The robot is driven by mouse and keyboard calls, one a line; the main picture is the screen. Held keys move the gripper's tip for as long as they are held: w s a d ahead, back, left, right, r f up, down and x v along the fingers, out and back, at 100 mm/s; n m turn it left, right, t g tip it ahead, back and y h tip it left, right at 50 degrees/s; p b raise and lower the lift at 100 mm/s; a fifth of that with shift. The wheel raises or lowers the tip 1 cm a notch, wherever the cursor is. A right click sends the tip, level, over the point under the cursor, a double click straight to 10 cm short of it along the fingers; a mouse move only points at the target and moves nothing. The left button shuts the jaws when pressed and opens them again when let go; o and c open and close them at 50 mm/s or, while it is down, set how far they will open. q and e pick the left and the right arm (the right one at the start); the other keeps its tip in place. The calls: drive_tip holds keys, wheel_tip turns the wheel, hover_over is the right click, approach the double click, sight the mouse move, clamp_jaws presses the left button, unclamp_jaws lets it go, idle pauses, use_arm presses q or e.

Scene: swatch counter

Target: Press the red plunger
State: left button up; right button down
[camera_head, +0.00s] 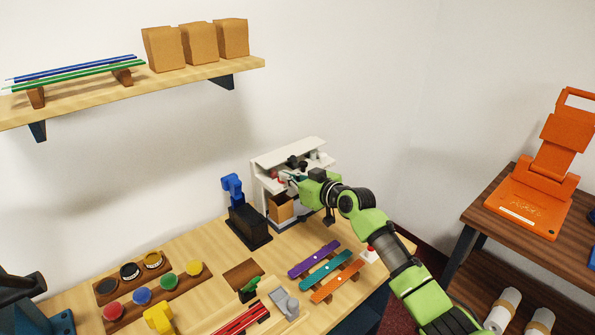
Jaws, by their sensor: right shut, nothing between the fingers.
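A small red part (273,174), which looks like the red plunger, shows in the white stand (262,196) on the counter against the wall. It is small, and I cannot tell its full shape. My right gripper (291,179) reaches into the white stand from the right, its fingers shut and empty, close beside the red part. I cannot tell if they touch. The green and black right arm hides part of the stand. A brown block (280,208) sits low in the stand. My left gripper is not in view.
A blue-topped black device (246,222) stands left of the stand. Purple, teal and orange strips (326,268) lie in front. A small white piece with a red top (369,253) sits near the right edge. A wooden tray (181,289) holds coloured pieces at left. A shelf (190,75) hangs above.

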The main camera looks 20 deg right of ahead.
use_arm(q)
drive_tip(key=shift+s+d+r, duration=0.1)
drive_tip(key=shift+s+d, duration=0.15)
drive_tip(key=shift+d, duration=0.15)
use_arm(e)
drive_tip(key=s+d+r, duration=0.3)
drive_tip(key=s+r, duration=0.3)
drive_tip(key=s, duration=0.3)
drive_tip(key=shift+d+r, duration=0.15)
